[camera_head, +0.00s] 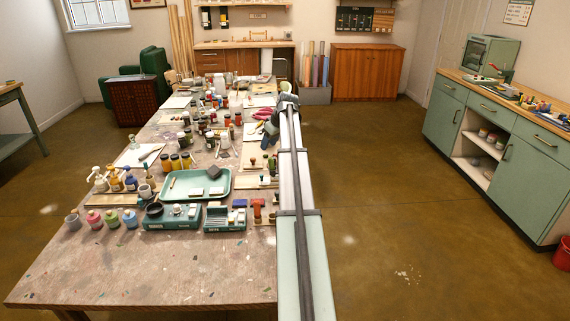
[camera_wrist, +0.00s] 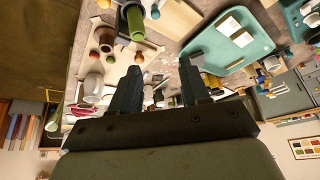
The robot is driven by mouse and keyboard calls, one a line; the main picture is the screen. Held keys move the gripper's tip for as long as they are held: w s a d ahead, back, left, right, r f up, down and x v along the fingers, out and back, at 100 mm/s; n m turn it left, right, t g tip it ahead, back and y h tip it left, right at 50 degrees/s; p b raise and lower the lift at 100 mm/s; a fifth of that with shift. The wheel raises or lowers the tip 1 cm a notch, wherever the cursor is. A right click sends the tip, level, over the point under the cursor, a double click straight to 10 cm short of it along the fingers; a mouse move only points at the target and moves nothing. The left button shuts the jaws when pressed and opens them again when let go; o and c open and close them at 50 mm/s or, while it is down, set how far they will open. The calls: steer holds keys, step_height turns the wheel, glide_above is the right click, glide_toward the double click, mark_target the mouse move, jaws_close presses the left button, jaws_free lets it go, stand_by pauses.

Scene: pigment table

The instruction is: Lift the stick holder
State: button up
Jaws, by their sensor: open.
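My gripper (camera_head: 270,137) is over the right edge of the long table, partly hidden by my own arm in the head view. In the wrist view its two dark fingers (camera_wrist: 159,68) are apart, with nothing held between them. Beyond the fingers is a pale wooden board (camera_wrist: 124,66) with several small round-topped pieces and a green cylinder (camera_wrist: 135,22). I cannot tell for sure which of these things is the stick holder. The gripper appears apart from the board and its pieces.
The long table (camera_head: 130,270) is crowded with jars and bottles. A teal tray (camera_head: 218,190) lies nearer, also seen in the wrist view (camera_wrist: 215,58). Teal boxes (camera_head: 172,222) stand in front of it. The table's near end is clear. Open floor (camera_head: 390,220) lies to the right.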

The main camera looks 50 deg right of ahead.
steer(key=s+d, duration=0.7)
steer(key=s, duration=0.1)
steer(key=shift+g, duration=0.3)
steer(key=x, duration=1.3)
steer(key=shift+w+r, duration=0.15)
steer(key=shift+w, duration=0.05)
jaws_close()
